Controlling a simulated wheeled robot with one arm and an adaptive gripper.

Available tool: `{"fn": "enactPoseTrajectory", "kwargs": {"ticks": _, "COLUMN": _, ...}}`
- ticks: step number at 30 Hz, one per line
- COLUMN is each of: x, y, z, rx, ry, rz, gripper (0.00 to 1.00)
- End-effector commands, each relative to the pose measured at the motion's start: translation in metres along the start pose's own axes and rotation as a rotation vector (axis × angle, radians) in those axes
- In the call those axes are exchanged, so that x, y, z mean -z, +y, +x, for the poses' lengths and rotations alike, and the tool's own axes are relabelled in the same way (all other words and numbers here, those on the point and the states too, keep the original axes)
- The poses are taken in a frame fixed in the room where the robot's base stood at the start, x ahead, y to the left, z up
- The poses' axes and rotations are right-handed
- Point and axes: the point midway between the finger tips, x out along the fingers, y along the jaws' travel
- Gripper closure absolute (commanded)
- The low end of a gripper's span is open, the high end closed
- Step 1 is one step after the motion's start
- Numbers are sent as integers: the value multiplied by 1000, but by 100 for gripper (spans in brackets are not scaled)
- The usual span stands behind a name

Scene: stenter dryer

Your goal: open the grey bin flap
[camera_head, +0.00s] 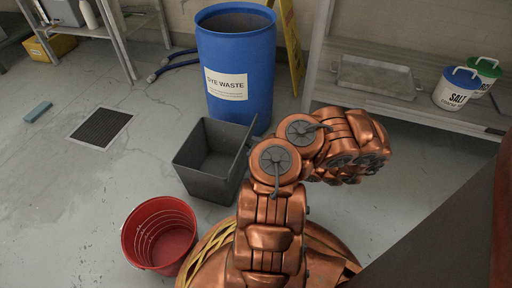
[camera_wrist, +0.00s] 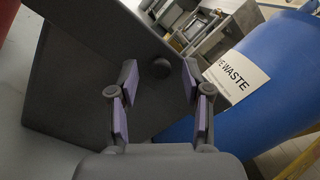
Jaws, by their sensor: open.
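The grey bin (camera_head: 205,185) stands on the floor in the head view, with its top open and its inside showing. Its grey flap (camera_head: 238,150) stands steeply raised along the bin's right side, partly behind my arm. In the wrist view the flap (camera_wrist: 85,75) is a large dark tilted panel, with a round dark knob (camera_wrist: 160,68) near its edge. My gripper (camera_wrist: 158,72) is open, its two purple-padded fingers on either side of the knob with gaps showing. I cannot tell how far beyond the fingertips the knob is. I cannot make out the gripper in the head view.
A blue drum labelled as dye waste (camera_head: 236,60) stands right behind the bin. A red bucket (camera_head: 160,235) is in front of it at left. A metal shelf (camera_head: 400,105) with a salt tub (camera_head: 458,88) is at right. A floor drain (camera_head: 101,127) lies left, among open floor.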

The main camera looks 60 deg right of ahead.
Motion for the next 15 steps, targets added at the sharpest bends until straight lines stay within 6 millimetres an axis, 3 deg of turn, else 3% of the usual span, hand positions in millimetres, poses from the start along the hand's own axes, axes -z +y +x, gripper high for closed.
{"fn": "enactPoseTrajectory", "kwargs": {"ticks": 5, "x": 2, "y": 0, "z": -16, "rx": -1, "ry": 5, "rz": 0, "gripper": 51}}
{"fn": "enactPoseTrajectory", "kwargs": {"ticks": 15, "x": 2, "y": 1, "z": -78, "rx": -2, "ry": 5, "rz": 0, "gripper": 51}}
